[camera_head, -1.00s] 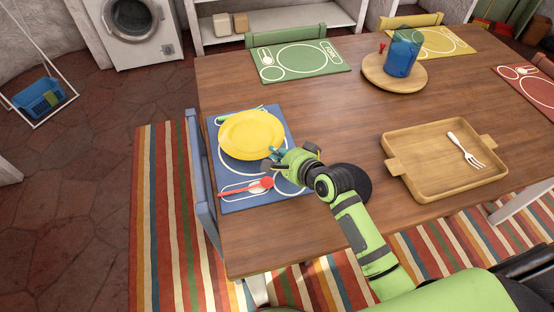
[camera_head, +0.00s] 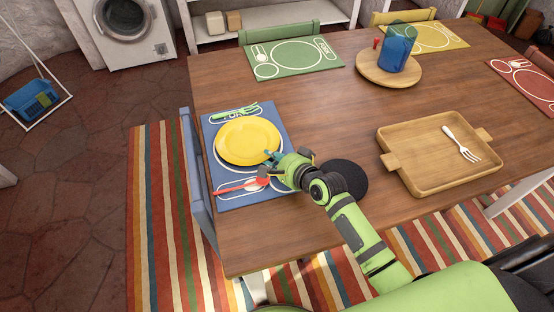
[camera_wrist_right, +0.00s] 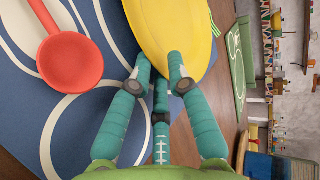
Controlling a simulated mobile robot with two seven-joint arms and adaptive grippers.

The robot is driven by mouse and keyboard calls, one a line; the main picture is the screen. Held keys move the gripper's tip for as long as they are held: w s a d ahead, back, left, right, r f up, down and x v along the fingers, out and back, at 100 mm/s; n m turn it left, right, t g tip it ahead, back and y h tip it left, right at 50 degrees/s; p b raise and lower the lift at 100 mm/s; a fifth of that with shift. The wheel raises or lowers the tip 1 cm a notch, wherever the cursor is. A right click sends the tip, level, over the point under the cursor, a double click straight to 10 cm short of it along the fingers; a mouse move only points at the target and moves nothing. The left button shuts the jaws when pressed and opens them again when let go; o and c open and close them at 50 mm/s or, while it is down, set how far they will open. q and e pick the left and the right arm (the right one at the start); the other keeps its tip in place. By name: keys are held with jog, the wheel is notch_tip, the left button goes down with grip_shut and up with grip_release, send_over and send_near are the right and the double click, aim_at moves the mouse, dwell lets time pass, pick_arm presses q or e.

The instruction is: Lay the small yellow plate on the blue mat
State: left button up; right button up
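The small yellow plate (camera_head: 247,141) is over the middle of the blue mat (camera_head: 274,110), roughly level, touching it or just above it; I cannot tell which. My right gripper (camera_head: 271,158) is at the plate's lower right rim. In the right wrist view, its teal fingers (camera_wrist_right: 160,78) close around the near edge of the yellow plate (camera_wrist_right: 170,28). The blue mat also fills the left of that view (camera_wrist_right: 22,95). My left gripper is not in view.
A green fork (camera_head: 236,112) lies above the plate and a red spoon (camera_head: 243,186) below it, both on the mat. A wooden tray with a white fork (camera_head: 400,180) is at right. A blue cup (camera_head: 397,52) stands on a round board at the back.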

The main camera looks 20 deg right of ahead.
jog(key=v, duration=1.2)
jog(key=shift+p, duration=0.3)
